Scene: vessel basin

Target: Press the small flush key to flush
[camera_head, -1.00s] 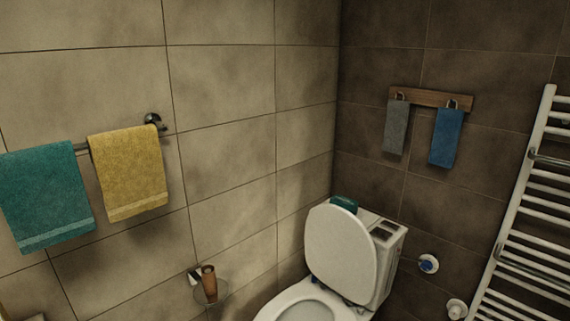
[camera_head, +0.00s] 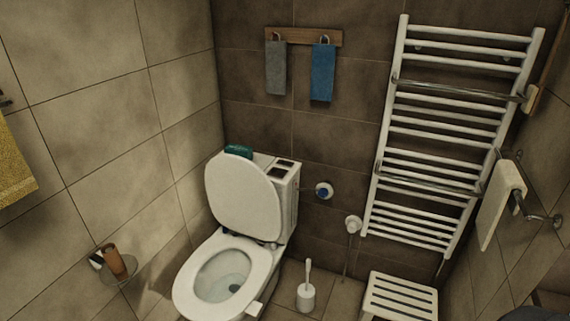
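The white toilet (camera_head: 228,262) stands in the corner with its lid (camera_head: 243,197) raised and its bowl open. Its cistern (camera_head: 291,190) is behind the lid. On the cistern top, right of a green item (camera_head: 238,151), are two dark rectangular flush keys, a rear one (camera_head: 285,161) and a front one (camera_head: 279,171). I cannot tell from here which is the smaller. Neither of my grippers is in view.
A white towel radiator (camera_head: 445,130) is on the back wall. A toilet brush (camera_head: 306,292) and a white slatted stool (camera_head: 399,298) stand on the floor to the right. A wall holder (camera_head: 117,265) is left of the toilet. Floor shows between toilet and stool.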

